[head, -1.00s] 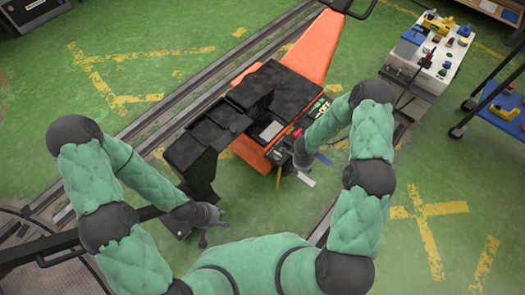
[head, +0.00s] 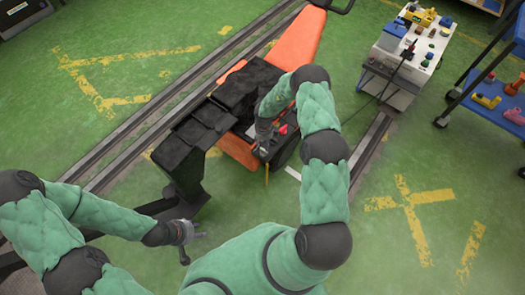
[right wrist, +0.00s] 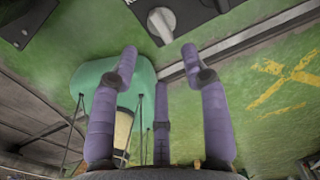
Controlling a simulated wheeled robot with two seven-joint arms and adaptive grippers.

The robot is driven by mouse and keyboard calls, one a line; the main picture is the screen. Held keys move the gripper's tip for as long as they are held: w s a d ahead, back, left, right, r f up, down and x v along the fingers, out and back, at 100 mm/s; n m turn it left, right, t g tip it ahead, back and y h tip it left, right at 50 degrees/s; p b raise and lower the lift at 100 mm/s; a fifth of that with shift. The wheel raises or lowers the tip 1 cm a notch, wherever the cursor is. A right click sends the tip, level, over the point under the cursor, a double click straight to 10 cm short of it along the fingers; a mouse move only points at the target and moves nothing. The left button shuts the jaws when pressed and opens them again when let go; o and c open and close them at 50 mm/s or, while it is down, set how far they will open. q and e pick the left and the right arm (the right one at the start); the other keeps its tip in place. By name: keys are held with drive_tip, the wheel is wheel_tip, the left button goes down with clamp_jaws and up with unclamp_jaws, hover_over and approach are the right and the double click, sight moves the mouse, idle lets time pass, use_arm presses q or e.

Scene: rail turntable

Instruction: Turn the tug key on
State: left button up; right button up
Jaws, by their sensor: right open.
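The tug (head: 292,45) is orange with a black seat section (head: 245,90) and stands on the rails in the head view. My right gripper (head: 262,150) is over the tug's near right end, beside a small red part (head: 283,130). In the right wrist view its purple fingers (right wrist: 160,75) are spread with nothing between them. A pale grey rounded knob (right wrist: 161,22), which looks like the key, sits on a dark panel (right wrist: 198,8) beyond the fingertips, apart from them. My left gripper (head: 192,248) hangs empty with fingers apart over the green floor, left of my body.
A white-topped cart (head: 405,55) with small coloured parts stands at the upper right. A blue shelf trolley (head: 490,105) stands at the right edge. Dark rails (head: 150,125) cross the floor. The lower right floor is clear.

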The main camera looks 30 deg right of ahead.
sight(264, 151)
wheel_tip(264, 151, down, 8)
drive_tip(key=b, duration=0.3)
drive_tip(key=shift+r, duration=0.1)
clamp_jaws()
